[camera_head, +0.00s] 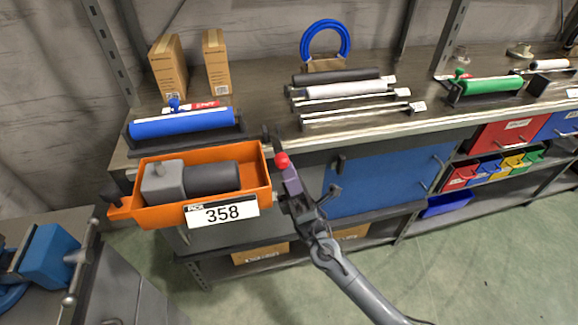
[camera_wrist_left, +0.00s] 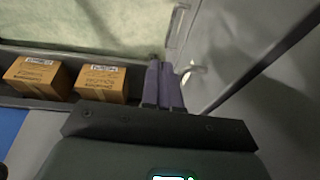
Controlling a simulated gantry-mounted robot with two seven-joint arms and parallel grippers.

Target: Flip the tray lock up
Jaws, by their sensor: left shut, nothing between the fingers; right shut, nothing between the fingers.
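An orange tray (camera_head: 150,216) with a "358" label hangs at the left front edge of the bench. It holds a grey and black cylinder part (camera_head: 212,178). A red ball knob (camera_head: 282,160), which looks like the tray lock, shows just right of the tray's right end. My right gripper (camera_head: 287,172) is shut with its purple fingers at the knob; I cannot tell whether they touch. The lock's lever is mostly hidden. My left gripper (camera_wrist_left: 162,72) shows in the left wrist view, shut and empty; I cannot make it out in the head view.
A blue roller (camera_head: 182,123) in a dark cradle lies on the bench behind the tray. Several rods (camera_head: 345,90) and a green roller (camera_head: 490,86) lie farther right. Cardboard boxes (camera_wrist_left: 101,83) sit on the low shelf. A blue vise (camera_head: 50,257) stands at left. Floor at lower right is clear.

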